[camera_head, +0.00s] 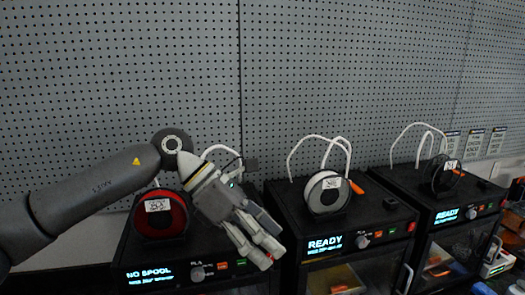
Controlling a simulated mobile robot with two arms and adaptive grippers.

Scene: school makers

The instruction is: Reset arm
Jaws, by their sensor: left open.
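My left arm comes in from the left, and its gripper (257,250) hangs in front of the gap between the left and middle printers. The gripper points down and to the right, with its fingers apart and nothing seen between them. Behind it, the left printer (145,252) shows "NO SPOOL" on its display. A red spool (172,222) with a white label stands on top of that printer, partly hidden by my arm. My right gripper is not in view.
The middle printer (290,222) reads "READY" and carries a white spool (327,198). The right printer (395,187) also reads "READY" and carries a black spool (437,178). A grey pegboard wall (330,70) stands behind. The space above the printers is mostly clear except for white tubes.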

